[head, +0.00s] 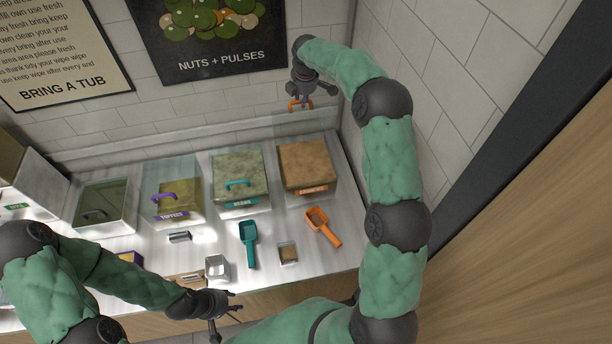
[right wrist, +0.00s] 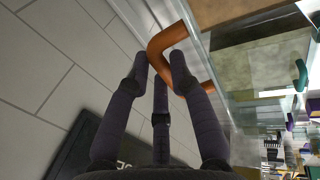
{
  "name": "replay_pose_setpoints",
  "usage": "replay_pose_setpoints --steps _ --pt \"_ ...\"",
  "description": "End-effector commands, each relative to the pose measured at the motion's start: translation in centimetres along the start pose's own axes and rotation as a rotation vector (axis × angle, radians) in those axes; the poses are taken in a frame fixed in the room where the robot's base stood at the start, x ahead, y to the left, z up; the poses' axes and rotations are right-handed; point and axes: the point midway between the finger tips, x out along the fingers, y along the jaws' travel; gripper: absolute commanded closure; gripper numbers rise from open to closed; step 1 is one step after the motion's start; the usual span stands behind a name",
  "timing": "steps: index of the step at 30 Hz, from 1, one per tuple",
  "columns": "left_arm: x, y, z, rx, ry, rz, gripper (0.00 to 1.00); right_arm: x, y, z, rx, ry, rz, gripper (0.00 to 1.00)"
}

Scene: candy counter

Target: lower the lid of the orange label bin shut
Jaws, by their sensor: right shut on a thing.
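The orange label bin (head: 306,165) stands at the right end of the row, full of brown contents, with an orange label (head: 311,190) on its front. Its clear lid (head: 306,124) is raised at the back, near the wall. The lid's orange handle (head: 293,105) also shows in the right wrist view (right wrist: 168,38). My right gripper (head: 302,94) is shut on this handle above and behind the bin; its fingers (right wrist: 164,72) are around the orange bar. My left gripper (head: 226,308) is open and empty at the counter's front edge.
Bins with teal (head: 240,202) and purple (head: 171,216) labels stand to the left, lids down. A teal scoop (head: 248,243), an orange scoop (head: 323,228) and small tubs (head: 217,267) lie in front. Tiled walls are close behind and right of the orange bin.

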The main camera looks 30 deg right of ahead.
Motion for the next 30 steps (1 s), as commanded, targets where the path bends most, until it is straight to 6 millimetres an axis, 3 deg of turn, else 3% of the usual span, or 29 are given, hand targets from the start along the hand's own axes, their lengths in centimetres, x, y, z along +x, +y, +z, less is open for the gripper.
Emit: replay_pose_setpoints --steps 6,17,30 --pt "1.5 -0.5 -0.1 0.0 0.0 0.0 0.6 -0.3 -1.9 0.0 0.002 0.0 0.001 0.88" --pt "1.6 -0.6 -0.1 0.0 0.001 0.0 0.6 -0.4 -2.2 0.0 0.001 0.0 -0.001 0.88" --pt "5.2 -1.9 -0.2 0.0 0.0 0.0 0.6 0.2 -7.0 -0.1 -0.001 0.001 -0.003 0.88"
